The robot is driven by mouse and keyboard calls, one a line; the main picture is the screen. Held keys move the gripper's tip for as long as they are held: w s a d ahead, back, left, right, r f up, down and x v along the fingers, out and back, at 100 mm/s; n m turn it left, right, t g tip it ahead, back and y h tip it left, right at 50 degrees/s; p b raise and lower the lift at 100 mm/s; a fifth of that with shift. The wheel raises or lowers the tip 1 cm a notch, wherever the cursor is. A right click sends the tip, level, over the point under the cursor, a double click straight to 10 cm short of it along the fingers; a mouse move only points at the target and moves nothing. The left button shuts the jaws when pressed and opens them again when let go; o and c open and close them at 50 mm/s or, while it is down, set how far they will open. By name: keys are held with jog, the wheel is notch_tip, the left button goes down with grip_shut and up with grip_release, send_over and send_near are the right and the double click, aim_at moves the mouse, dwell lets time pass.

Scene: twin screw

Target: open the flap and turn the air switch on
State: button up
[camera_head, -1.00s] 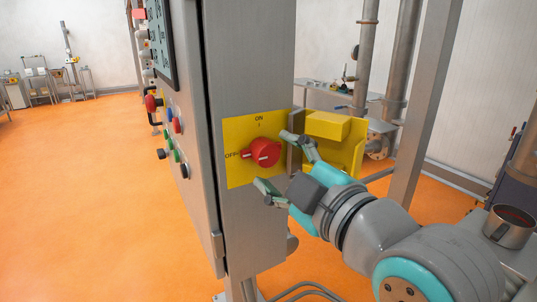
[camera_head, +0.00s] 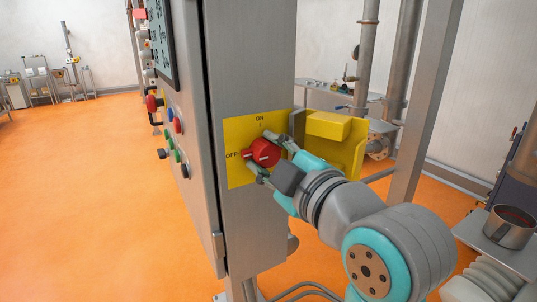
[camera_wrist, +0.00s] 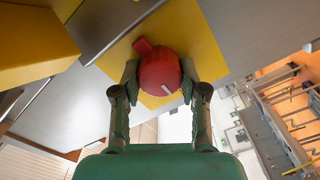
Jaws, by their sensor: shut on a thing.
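The red air switch (camera_head: 265,153) is a round rotary knob on a yellow plate (camera_head: 238,172) marked ON at the top and OFF at the left. Its handle points left, at OFF. The yellow flap (camera_head: 350,150) stands swung open to the right of the plate, with a box-shaped yellow part on it. My gripper (camera_head: 263,156) is shut on the knob, one finger above and one below. In the wrist view the red knob (camera_wrist: 160,72) sits between both fingertips (camera_wrist: 158,88), with a white mark on its face.
The grey cabinet (camera_head: 250,70) carries the plate on its side; coloured buttons (camera_head: 175,125) line its front. A steel post (camera_head: 425,100) and pipes stand to the right. A metal cup (camera_head: 508,228) is at the lower right.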

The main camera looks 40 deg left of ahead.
jog(key=shift+m, duration=0.3)
jog(key=m, duration=0.3)
jog(key=shift+m, duration=0.3)
jog(key=m, duration=0.4)
jog(key=shift+m, duration=0.3)
jog(key=m, duration=0.4)
jog(key=shift+w+m, duration=0.1)
jog(key=shift+m, duration=2.4)
jog(key=o, duration=1.1)
jog(key=shift+o, duration=0.2)
